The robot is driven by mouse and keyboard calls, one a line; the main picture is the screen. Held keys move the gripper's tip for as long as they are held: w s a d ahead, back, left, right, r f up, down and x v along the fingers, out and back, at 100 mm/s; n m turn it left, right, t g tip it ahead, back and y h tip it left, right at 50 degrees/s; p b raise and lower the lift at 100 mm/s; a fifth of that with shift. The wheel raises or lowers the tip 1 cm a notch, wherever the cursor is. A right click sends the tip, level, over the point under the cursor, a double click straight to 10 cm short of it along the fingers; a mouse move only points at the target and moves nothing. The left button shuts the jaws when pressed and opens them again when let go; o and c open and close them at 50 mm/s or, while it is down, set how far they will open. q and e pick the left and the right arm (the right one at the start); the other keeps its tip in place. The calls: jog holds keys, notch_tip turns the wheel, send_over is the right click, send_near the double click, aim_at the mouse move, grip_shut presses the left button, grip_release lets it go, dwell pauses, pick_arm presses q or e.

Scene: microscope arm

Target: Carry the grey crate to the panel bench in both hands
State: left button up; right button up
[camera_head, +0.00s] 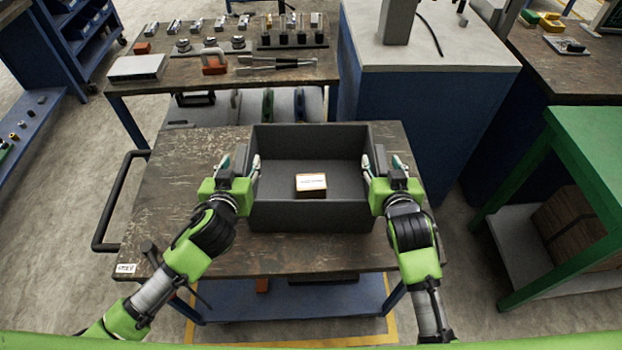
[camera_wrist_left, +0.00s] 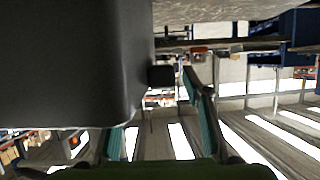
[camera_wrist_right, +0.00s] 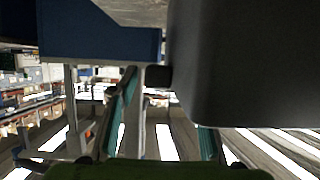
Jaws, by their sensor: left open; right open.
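The grey crate (camera_head: 312,217) stands on a worn dark wooden cart top (camera_head: 180,190), with a small brown box with a white label (camera_head: 311,184) inside it. My left gripper (camera_head: 241,163) is open at the crate's left side, and my right gripper (camera_head: 381,163) is open at its right side. In the left wrist view a dark stub (camera_wrist_left: 160,75) projects from the crate wall (camera_wrist_left: 70,70) between the spread fingers. The right wrist view shows a similar stub (camera_wrist_right: 158,76) beside the crate wall (camera_wrist_right: 235,70). Contact with the stubs cannot be told. Which bench is the panel bench is unclear.
A tool bench (camera_head: 225,75) stands behind the cart. A blue cabinet with a pale top (camera_head: 430,130) is close behind on the right. A green table (camera_head: 590,140) stands at the right, with floor between. A black push handle (camera_head: 105,205) is on the cart's left.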

pick_arm(q)
jog(key=shift+x, duration=1.15)
pick_arm(e)
jog(key=shift+x, duration=1.15)
pick_arm(q)
jog(key=shift+c, duration=0.4)
pick_arm(e)
jog(key=shift+c, duration=0.4)
pick_arm(q)
grip_shut()
pick_arm(e)
grip_shut()
pick_arm(q)
jog(key=shift+r, duration=0.3)
pick_arm(e)
jog(key=shift+r, duration=0.35)
